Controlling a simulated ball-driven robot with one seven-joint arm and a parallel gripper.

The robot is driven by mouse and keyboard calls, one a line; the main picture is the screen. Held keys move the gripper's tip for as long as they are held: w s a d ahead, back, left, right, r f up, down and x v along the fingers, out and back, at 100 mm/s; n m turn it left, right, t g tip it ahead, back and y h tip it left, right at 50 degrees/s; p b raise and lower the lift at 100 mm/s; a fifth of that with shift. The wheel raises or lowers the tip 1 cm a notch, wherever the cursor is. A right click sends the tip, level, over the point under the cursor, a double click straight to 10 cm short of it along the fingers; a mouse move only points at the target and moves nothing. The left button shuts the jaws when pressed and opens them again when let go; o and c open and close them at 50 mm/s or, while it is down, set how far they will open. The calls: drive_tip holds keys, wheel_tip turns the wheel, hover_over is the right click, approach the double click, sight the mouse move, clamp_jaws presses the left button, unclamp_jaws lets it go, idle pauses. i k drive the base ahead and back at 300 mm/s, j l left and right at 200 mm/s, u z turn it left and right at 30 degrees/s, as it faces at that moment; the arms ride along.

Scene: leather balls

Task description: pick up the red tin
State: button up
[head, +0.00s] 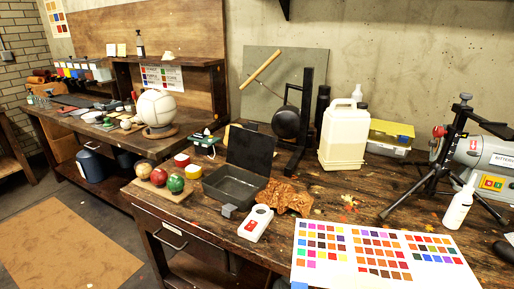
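A small round red tin (193,172) with a pale top stands on the wooden workbench (330,205), left of the middle of the head view. The red tin is close to the left side of an open dark metal box (232,186). My gripper is not in the head view, so its state and its distance from the tin do not show.
Red (158,177), brown and green (175,184) balls sit on a board left of the tin. A white handheld device (256,222) and crumpled brown leather (286,197) lie right. A white jug (343,135) and black stand (306,120) are behind. Floor is open at lower left.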

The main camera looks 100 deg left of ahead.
sight(183, 160)
drive_tip(key=u, duration=3.15)
